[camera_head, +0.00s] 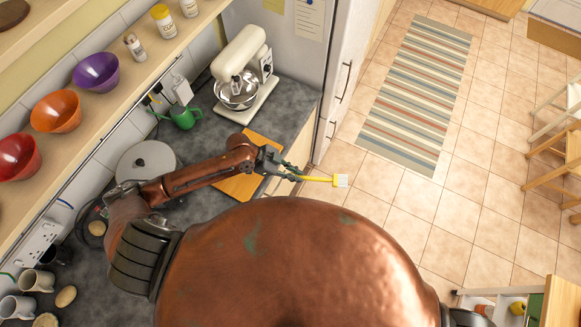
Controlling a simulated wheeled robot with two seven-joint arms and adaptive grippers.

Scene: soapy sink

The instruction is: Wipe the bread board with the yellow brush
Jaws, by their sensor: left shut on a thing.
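The yellow brush (318,179) has a thin yellow handle and a pale bristle head. My left gripper (291,172) is shut on its handle end. The brush points right, and its head is past the counter's front edge, over the floor in this view. The orange-brown bread board (238,187) lies on the grey counter, below and left of the gripper. My left arm crosses over the board and hides part of it, and my copper body may hide more. My right gripper does not show.
A cream stand mixer (242,72) and a green watering can (183,117) stand behind the board. A round grey lid (146,160) lies left of it. Mugs (37,281) are at lower left. Bowls (96,72) line the shelf. The tiled floor at right is mostly clear.

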